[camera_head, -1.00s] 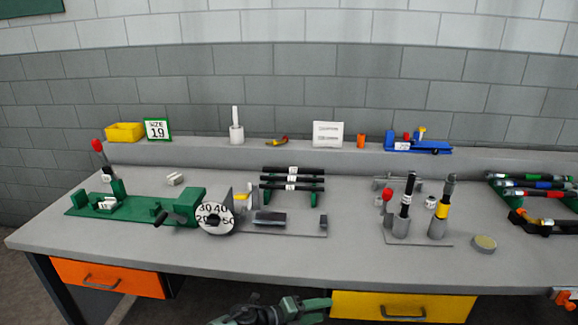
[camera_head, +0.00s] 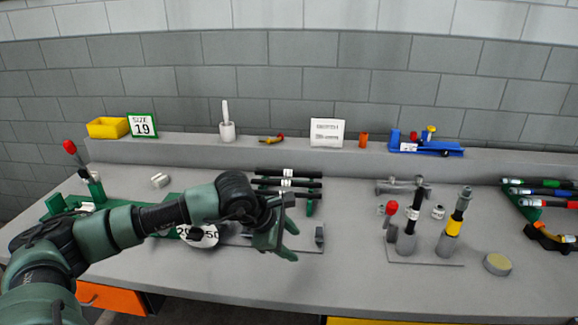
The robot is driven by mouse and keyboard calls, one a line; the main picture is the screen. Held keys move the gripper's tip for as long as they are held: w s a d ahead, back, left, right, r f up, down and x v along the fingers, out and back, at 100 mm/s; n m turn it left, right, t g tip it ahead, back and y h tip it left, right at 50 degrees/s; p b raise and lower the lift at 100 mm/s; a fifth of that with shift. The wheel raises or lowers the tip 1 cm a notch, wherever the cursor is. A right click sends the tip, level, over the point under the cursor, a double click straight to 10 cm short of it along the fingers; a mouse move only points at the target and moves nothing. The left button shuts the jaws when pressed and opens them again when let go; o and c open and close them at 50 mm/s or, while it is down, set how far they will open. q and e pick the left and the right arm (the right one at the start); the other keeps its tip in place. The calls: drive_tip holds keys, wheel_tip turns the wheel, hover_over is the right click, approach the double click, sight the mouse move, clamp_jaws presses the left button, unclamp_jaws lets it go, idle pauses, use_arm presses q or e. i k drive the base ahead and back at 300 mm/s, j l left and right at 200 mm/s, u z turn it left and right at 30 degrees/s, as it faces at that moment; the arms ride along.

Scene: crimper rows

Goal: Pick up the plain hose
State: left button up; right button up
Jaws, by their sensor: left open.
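Three black hoses (camera_head: 303,173) with white bands in the middle lie across a green rack (camera_head: 312,204) at the middle of the bench. They carry no coloured bands; which one is the plain hose I cannot tell for sure. My left gripper (camera_head: 280,238) is open and empty, just in front of the rack as seen here. It and the wrist cover the rack's front left part. A black hose with a white band (camera_head: 413,216) and one with a yellow band (camera_head: 457,218) stand in grey holders to the right. My right gripper is out of view.
A green crimper (camera_head: 56,204) with a number dial (camera_head: 206,238) is partly behind my left arm. Coloured-band hoses (camera_head: 540,193) lie on a rack at the far right. A round tin (camera_head: 497,264) stands near the holders. The bench front (camera_head: 370,286) is clear.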

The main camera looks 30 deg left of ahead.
sight(267, 172)
drive_tip(key=i+j, duration=1)
drive_tip(key=i, duration=0.15)
